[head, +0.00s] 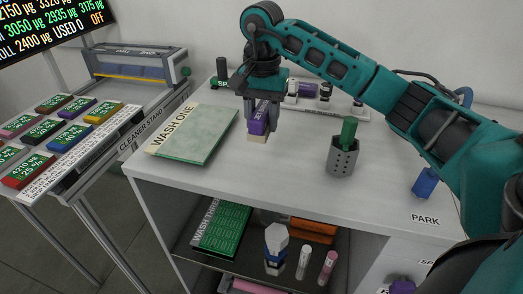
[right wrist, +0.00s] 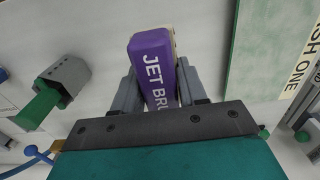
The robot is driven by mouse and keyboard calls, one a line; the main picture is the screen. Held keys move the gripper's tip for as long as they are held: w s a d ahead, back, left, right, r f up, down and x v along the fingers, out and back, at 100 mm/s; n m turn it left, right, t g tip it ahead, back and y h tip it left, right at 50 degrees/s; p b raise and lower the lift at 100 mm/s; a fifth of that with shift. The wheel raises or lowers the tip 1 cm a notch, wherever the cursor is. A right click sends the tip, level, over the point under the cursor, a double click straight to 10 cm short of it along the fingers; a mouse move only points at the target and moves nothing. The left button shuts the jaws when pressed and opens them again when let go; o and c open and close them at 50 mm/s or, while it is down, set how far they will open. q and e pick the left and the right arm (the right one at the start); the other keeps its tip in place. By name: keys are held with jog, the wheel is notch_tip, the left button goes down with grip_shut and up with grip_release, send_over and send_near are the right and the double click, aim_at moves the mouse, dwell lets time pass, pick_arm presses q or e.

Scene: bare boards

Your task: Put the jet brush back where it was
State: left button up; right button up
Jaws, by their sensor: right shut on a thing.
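The jet brush (head: 259,123) is a purple block lettered JET BRUSH, with a pale tan underside. My right gripper (head: 263,110) is shut on it, pointing down over the white bench, just right of the WASH ONE board. I cannot tell whether the brush touches the bench. In the right wrist view the brush (right wrist: 154,62) sits between the two grey fingers of the right gripper (right wrist: 160,92), its tan side showing at the right. My left gripper is not in view.
The green WASH ONE board (head: 195,135) lies left of the brush. A grey perforated cup (head: 342,160) holding a green item stands right. A white rack (head: 345,106) with several items is behind. A blue block (head: 425,183) sits near PARK. The CLEANER STAND (head: 110,150) is left.

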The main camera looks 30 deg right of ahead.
aim_at(262, 109)
notch_tip(262, 109, down, 8)
jog(key=shift+f, duration=0.15)
dwell(0.3)
jog(key=shift+f, duration=0.2)
jog(key=o, duration=0.9)
jog(key=shift+o, duration=0.2)
notch_tip(262, 109, up, 12)
jog(key=shift+r, duration=0.25)
